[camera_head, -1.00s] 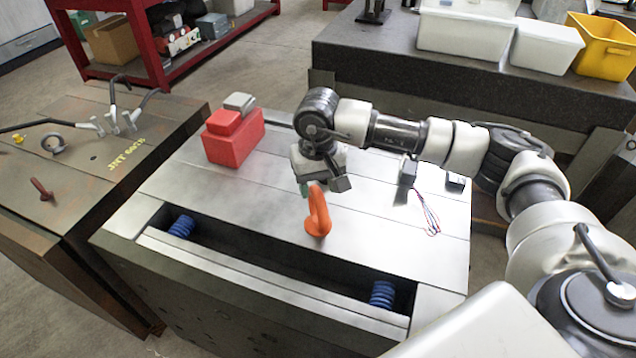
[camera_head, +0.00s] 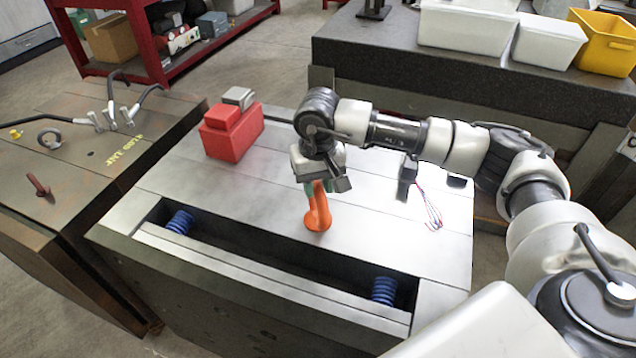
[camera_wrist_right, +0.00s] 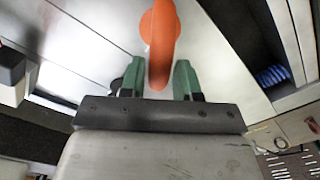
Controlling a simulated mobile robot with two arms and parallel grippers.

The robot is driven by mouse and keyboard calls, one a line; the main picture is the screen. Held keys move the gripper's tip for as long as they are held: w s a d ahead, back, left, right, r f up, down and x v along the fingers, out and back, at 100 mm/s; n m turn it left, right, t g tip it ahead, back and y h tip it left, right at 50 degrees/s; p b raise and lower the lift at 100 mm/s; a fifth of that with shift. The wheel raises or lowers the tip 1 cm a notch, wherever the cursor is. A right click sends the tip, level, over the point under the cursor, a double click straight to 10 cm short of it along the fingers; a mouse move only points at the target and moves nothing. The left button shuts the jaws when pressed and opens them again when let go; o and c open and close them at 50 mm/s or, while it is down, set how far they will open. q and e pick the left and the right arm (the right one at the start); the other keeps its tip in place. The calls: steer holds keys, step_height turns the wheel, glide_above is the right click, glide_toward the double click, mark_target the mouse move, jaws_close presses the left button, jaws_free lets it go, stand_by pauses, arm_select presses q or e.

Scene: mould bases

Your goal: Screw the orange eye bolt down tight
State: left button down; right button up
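The orange eye bolt (camera_head: 318,212) stands in the top of the steel mould base (camera_head: 255,205), near the long front slot. Its lower end is too small to judge how it sits. My right gripper (camera_head: 319,188) is above it, pointing down. In the right wrist view the eye bolt's ring (camera_wrist_right: 161,45) shows edge-on between the two green fingers of my right gripper (camera_wrist_right: 159,62). The fingers are apart, with narrow gaps beside the ring, so the gripper looks open around it. My left gripper is out of view.
A red block (camera_head: 232,133) sits on the far left of the mould base. Blue springs (camera_head: 383,291) show in the front slot. A darker mould base (camera_head: 60,190) with lifting hooks stands at left. White bins (camera_head: 468,28) and a yellow bin (camera_head: 606,45) stand on the bench behind.

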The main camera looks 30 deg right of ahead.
steer(key=c, duration=0.5)
steer(key=shift+w+r, duration=0.1)
steer(key=shift+r, duration=0.05)
jaws_close()
steer(key=shift+m, duration=1.1)
steer(key=m+b, duration=0.1)
steer(key=m, duration=0.5)
steer(key=shift+m, duration=0.4)
